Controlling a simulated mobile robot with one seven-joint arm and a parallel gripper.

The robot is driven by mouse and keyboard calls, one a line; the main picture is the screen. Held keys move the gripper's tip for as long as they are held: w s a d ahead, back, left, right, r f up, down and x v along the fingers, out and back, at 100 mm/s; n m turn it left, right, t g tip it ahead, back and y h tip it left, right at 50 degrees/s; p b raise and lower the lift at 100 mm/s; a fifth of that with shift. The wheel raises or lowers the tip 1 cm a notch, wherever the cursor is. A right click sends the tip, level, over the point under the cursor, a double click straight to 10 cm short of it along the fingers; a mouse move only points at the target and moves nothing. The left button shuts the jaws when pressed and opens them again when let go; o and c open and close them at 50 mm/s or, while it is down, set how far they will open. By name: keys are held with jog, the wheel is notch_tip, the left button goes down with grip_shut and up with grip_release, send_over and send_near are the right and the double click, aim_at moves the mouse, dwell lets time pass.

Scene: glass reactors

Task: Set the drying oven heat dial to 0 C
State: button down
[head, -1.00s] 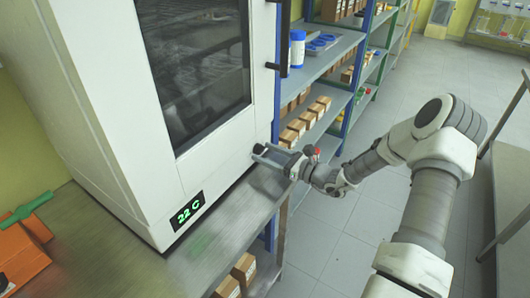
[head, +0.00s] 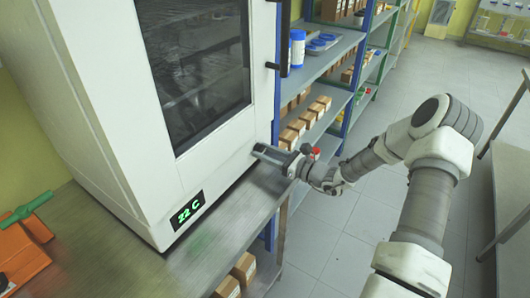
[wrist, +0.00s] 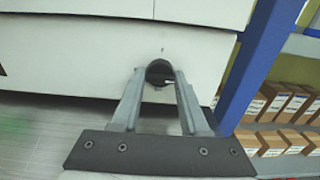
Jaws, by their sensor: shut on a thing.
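The drying oven (head: 110,100) is a white cabinet with a dark glass door, standing on a metal bench. Its green display (head: 187,210) reads 22 C. The heat dial (wrist: 159,72) is a dark round knob low on the oven's front, seen between my fingertips in the wrist view. My gripper (head: 262,152) is at the lower right of the oven front, and it also shows in the wrist view (wrist: 160,82). Its two fingers are shut on the dial, one on each side. In the head view the gripper hides the dial.
The metal bench (head: 110,262) holds an orange object (head: 20,255) with a green handle at the left. A blue-framed shelf (head: 330,70) with cardboard boxes (head: 300,125) stands close to the right of the oven. The floor (head: 335,230) around my arm is clear.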

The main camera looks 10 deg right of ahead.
jog(key=shift+f, duration=0.1)
jog(key=n+b, duration=0.4)
jog(key=shift+f+n, duration=0.15)
jog(key=shift+n, duration=0.15)
jog(key=n+b, duration=0.5)
jog(key=b, duration=0.1)
jog(key=shift+f+n, duration=0.1)
jog(key=shift+n, duration=0.2)
jog(key=n+b, duration=0.5)
jog(key=b, duration=0.3)
jog(key=n+b, duration=0.1)
jog(key=b, duration=0.1)
jog(key=n+b, duration=0.1)
jog(key=b, duration=0.2)
jog(key=shift+d+r+n, duration=0.1)
jog(key=shift+r+n, duration=0.2)
jog(key=shift+n, duration=0.1)
jog(key=shift+r, duration=0.1)
jog(key=shift+c, duration=2.2)
grip_release()
